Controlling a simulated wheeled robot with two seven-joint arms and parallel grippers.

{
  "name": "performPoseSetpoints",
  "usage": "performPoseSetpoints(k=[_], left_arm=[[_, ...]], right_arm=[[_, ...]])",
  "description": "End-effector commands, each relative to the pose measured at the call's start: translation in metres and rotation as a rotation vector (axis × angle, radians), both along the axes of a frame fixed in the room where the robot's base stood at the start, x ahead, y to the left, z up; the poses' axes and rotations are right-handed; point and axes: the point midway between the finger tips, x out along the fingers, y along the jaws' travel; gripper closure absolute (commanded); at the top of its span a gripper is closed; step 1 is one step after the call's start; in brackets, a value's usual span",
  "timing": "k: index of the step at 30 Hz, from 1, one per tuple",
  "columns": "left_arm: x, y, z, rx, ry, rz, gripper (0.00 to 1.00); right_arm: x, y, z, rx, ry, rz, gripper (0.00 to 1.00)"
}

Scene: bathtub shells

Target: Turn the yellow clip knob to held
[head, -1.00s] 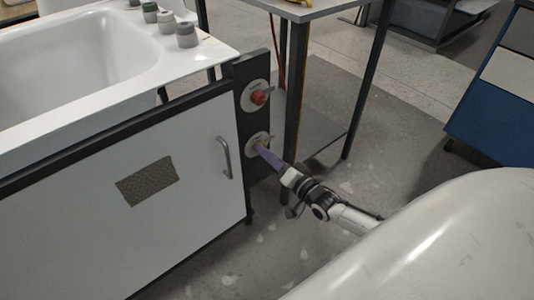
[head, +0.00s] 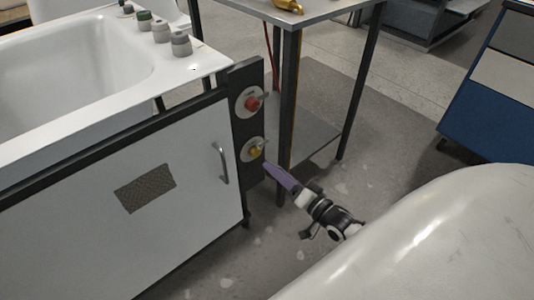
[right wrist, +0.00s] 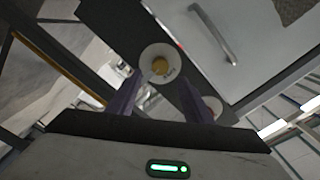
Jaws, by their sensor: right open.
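The yellow clip knob (head: 255,152) sits on a round pale dial, the lower of two on a black upright panel (head: 247,118). A small grey pointer stands out from it toward the upper right in the head view. In the right wrist view the yellow knob (right wrist: 160,66) shows on its dial, ahead of the finger gap. My right gripper (head: 267,169) has purple fingers and is just right of and below the knob, apart from it. In the right wrist view the right gripper (right wrist: 160,90) is open and empty. My left gripper is out of view.
A red knob (head: 252,103) is on the dial above. A white cabinet door with a metal handle (head: 220,163) is left of the panel, under a white tub (head: 90,60). A metal table (head: 310,12) stands behind.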

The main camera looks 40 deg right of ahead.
Motion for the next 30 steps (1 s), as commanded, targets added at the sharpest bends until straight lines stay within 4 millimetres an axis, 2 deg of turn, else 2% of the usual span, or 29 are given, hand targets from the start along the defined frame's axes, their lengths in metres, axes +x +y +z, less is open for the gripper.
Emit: performPoseSetpoints(k=[3, 9, 26, 30], left_arm=[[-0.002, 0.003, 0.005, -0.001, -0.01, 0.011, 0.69], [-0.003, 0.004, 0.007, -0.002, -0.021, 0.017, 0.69], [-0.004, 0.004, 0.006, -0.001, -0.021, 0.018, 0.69], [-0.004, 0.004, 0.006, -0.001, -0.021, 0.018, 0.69]], right_arm=[[-0.02, -0.002, 0.001, 0.001, 0.001, -0.001, 0.54], [-0.033, -0.003, 0.001, 0.001, 0.0, 0.0, 0.54], [-0.034, -0.002, 0.0, 0.0, 0.0, 0.0, 0.54], [-0.033, 0.015, -0.006, -0.027, 0.048, 0.021, 0.54]])
